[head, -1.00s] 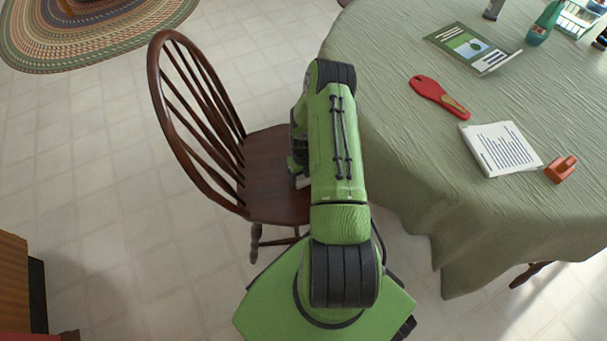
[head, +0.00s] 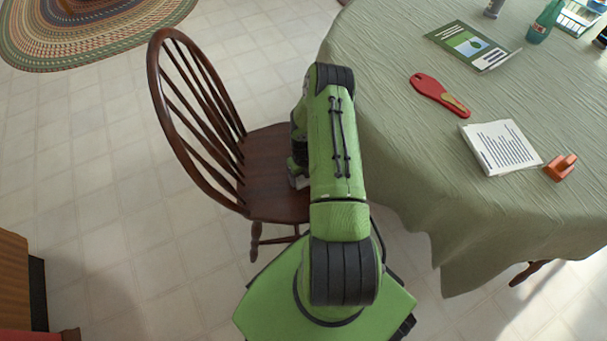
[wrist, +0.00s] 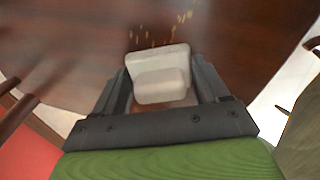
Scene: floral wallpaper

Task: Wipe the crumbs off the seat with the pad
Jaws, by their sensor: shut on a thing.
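The dark wooden chair seat (head: 272,196) is beside the table in the head view, partly hidden by my arm. It fills much of the wrist view (wrist: 75,65). My gripper (wrist: 160,85) is shut on a pale grey-white pad (wrist: 160,75), held over or on the seat; I cannot tell whether the pad touches it. Small yellowish crumbs (wrist: 155,38) lie on the seat just beyond the pad, with several more toward the top of the wrist view. In the head view my gripper (head: 297,178) is mostly hidden behind my arm.
The chair's spindled back (head: 195,115) rises on the left. The table with a green cloth (head: 400,150) is close on the right, holding a red-handled tool (head: 440,95), a notepad (head: 500,147), an orange object (head: 561,167) and a green booklet (head: 470,45). Open floor lies left of the chair.

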